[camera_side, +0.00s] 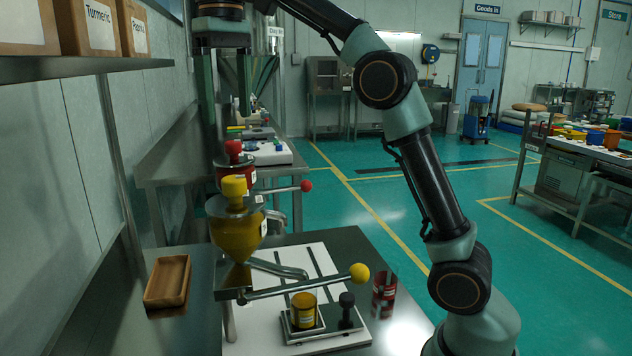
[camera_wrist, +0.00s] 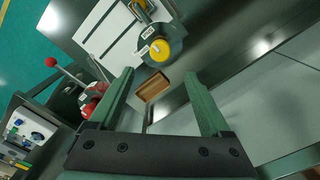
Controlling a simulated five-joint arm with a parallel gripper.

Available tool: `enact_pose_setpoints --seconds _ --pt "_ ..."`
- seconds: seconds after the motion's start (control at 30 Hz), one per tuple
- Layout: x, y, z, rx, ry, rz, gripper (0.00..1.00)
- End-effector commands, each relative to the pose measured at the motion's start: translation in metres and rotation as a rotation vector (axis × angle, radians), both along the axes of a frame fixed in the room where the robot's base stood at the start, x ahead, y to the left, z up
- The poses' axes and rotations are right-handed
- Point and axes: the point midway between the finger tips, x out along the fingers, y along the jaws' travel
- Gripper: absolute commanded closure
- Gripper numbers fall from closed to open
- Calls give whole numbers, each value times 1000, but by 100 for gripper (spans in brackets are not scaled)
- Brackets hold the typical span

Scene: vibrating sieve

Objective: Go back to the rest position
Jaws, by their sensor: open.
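My gripper (camera_side: 228,112) hangs at the top left of the side view, open, with nothing between its fingers. In the wrist view my gripper (camera_wrist: 159,72) shows two green fingers spread apart. The yellow sieve hopper (camera_side: 236,237) stands upright on the near bench, with a yellow cap (camera_side: 234,187). Its lever ends in a yellow ball (camera_side: 360,273). A yellow jar (camera_side: 304,310) stands on a small plate in front of it. In the wrist view a wooden tray (camera_wrist: 152,87) appears between the fingertips, well below them.
A red jar (camera_side: 384,294) stands right of the yellow one. The wooden tray (camera_side: 168,281) lies left of the hopper. A second unit with a red cap (camera_side: 233,148) stands behind. A shelf (camera_side: 80,68) with spice boxes (camera_side: 92,27) juts out at left. The floor (camera_side: 400,215) is open.

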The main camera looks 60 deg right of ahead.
Motion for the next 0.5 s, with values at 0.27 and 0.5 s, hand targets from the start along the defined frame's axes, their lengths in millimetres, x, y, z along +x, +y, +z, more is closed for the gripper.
enact_pose_setpoints --seconds 0.27,0.5 --pt "0 0 0 0 -1 0 18" --pt "-5 -2 -4 2 -44 1 18"
